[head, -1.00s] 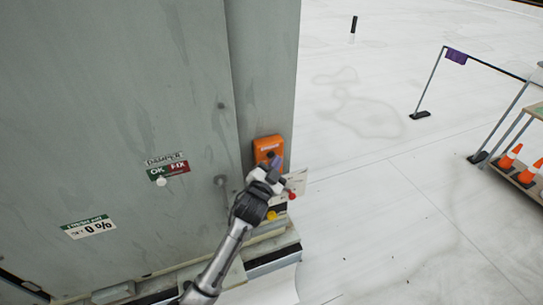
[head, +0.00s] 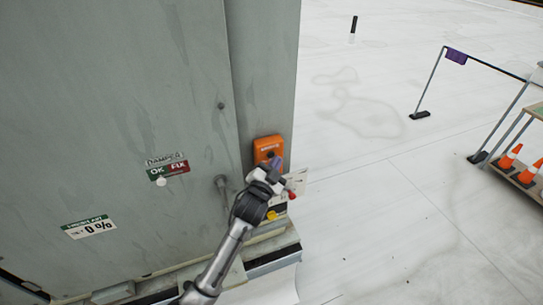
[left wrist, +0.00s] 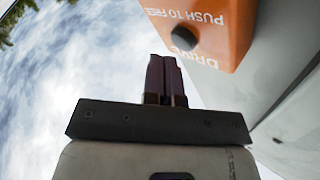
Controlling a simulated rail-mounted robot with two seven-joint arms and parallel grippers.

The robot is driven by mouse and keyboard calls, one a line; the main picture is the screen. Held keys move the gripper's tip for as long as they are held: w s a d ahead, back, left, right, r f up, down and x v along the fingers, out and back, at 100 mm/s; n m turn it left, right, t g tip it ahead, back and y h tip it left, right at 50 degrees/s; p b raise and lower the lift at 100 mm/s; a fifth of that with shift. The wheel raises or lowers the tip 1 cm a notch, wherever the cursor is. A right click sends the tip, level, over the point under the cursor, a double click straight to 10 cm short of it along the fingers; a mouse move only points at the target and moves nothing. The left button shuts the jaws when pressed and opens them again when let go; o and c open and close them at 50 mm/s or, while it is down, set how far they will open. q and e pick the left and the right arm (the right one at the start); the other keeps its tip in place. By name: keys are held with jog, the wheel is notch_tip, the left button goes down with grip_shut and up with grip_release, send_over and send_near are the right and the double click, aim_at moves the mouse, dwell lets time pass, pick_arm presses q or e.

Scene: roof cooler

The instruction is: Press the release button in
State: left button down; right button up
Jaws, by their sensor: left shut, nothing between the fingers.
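An orange box (head: 268,148) is fixed to the grey cabinet's right-hand face. In the left wrist view the orange box (left wrist: 212,22) fills the top right and bears white lettering that reads upside down, partly "PUSH TO". A dark round button (left wrist: 184,38) sits on its face. My left gripper (head: 276,162) is at the lower part of the box in the head view. Its two fingers (left wrist: 166,78) are together and empty, pointing up just below and left of the button in the wrist view. I cannot tell whether they touch the box. My right gripper is in neither view.
The grey cabinet (head: 120,110) fills the left side. A red knob (head: 291,194) and a yellow knob (head: 271,215) show close to my left gripper, by a white card (head: 299,181). Open pale roof floor (head: 390,230) lies to the right, with a rail and traffic cones (head: 509,156) farther off.

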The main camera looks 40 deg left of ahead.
pick_arm(q)
jog(key=shift+a, duration=0.15)
dwell(0.4)
jog(key=shift+w+a, duration=0.2)
jog(key=shift+a, duration=0.15)
dwell(0.6)
jog(key=shift+s+d+p, duration=0.2)
jog(key=shift+d+p, duration=0.15)
jog(key=shift+d, duration=0.15)
jog(key=shift+d, duration=0.15)
jog(key=shift+s+d+p, duration=0.15)
jog(key=shift+s+d, duration=0.3)
jog(key=shift+d, duration=0.4)
jog(key=shift+s+d+p, duration=0.1)
jog(key=shift+s+d, duration=0.35)
jog(key=shift+d, duration=0.4)
jog(key=shift+s+d+p, duration=0.15)
jog(key=shift+s+d, duration=0.3)
jog(key=shift+d, duration=0.4)
